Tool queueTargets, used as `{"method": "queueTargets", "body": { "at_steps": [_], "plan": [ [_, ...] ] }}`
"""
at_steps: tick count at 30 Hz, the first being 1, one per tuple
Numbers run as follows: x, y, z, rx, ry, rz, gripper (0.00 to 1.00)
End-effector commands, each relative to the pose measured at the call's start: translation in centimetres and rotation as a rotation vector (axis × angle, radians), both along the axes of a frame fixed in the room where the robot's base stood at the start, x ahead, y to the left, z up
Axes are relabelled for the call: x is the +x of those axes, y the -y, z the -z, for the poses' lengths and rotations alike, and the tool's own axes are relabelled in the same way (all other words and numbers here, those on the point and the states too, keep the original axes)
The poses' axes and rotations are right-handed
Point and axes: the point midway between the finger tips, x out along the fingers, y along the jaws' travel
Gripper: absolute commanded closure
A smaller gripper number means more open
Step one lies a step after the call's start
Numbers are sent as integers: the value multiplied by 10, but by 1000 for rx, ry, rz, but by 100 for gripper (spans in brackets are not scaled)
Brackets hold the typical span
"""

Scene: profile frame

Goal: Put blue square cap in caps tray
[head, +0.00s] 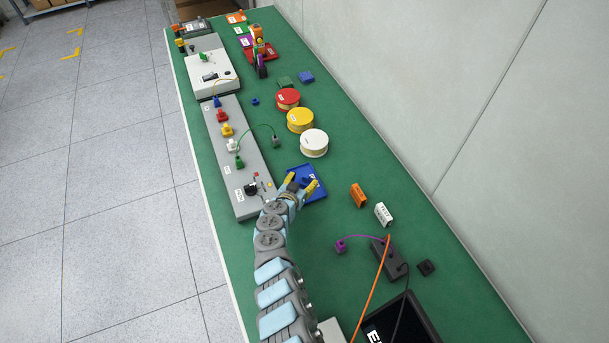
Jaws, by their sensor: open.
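My gripper (302,181) is at the blue tray (319,194), with its two yellow-tipped fingers spread apart over it. The blue tray is flat and low, and my gripper and wrist hide part of it. Something dark blue shows between the fingers, but I cannot tell whether it is a cap or part of the tray. A small blue cap-like piece (255,101) lies on the green table further back, left of the red spool. No label naming the caps tray is readable.
Red (288,98), yellow (300,120) and white (314,143) spools stand behind the tray. A grey panel with coloured connectors (228,143) runs along the left. Orange (358,195) and white (383,214) blocks and a dark power strip (388,258) with cables are right.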

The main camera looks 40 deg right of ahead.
Motion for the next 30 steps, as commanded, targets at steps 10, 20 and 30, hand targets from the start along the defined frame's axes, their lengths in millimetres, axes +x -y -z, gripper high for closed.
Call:
{"method": "queueTargets", "body": {
  "at_steps": [10, 20, 30],
  "plan": [
    [-11, -26, -16, -2, 3, -4, 36],
    [-23, -47, -23, -2, 2, -2, 36],
    [-34, -68, -33, -2, 4, -1, 36]
  ]
}}
